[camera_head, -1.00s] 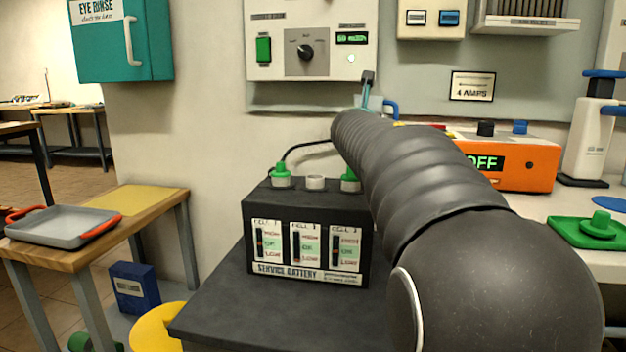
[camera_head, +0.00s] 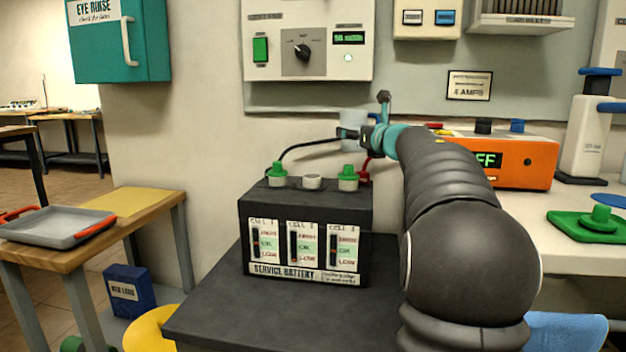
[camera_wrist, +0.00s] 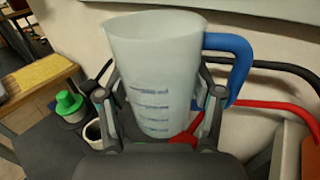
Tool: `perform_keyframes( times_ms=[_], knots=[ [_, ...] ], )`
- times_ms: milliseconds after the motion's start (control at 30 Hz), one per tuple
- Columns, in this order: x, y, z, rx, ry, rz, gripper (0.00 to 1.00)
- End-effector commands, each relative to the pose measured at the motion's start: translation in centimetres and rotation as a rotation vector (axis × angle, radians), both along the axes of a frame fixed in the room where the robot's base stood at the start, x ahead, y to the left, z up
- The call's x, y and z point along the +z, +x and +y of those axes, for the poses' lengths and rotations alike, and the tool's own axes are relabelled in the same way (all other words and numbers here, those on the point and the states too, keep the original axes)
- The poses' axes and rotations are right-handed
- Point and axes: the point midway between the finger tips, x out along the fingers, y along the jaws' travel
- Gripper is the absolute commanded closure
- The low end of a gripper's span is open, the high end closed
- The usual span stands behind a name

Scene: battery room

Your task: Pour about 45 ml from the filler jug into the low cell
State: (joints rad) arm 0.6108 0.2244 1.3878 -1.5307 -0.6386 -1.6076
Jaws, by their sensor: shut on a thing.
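The filler jug (camera_wrist: 155,65), translucent with a blue handle (camera_wrist: 230,62) and level marks, is upright between the two fingers of my gripper (camera_wrist: 158,98). In the head view the jug (camera_head: 352,126) shows in my gripper (camera_head: 358,140), behind and above the battery's right part. The black service battery (camera_head: 305,218) has three cells with level gauges on its front. The middle cell's filler opening (camera_head: 312,182) is uncapped; green caps sit on the left (camera_head: 278,174) and right (camera_head: 348,177) cells. The opening also shows in the wrist view (camera_wrist: 94,132), left of the jug. Liquid inside the jug is unclear.
Black and red cables (camera_wrist: 275,105) run by the jug. An orange charger (camera_head: 520,162) stands right of my arm. A green tray (camera_head: 575,228) with a green piece lies on the right bench. A grey tray (camera_head: 50,225) sits on the left table.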

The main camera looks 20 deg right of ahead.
Motion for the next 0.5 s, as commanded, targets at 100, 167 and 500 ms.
perform_keyframes(
  times_ms=[100,167,500],
  knots=[
    [-0.08,-0.14,-0.04,0.029,-0.003,-0.005,0.76],
    [-0.10,-0.18,-0.03,0.037,-0.002,-0.006,0.76],
    [-0.15,-0.20,0.05,0.040,-0.008,-0.005,0.76]
  ],
)
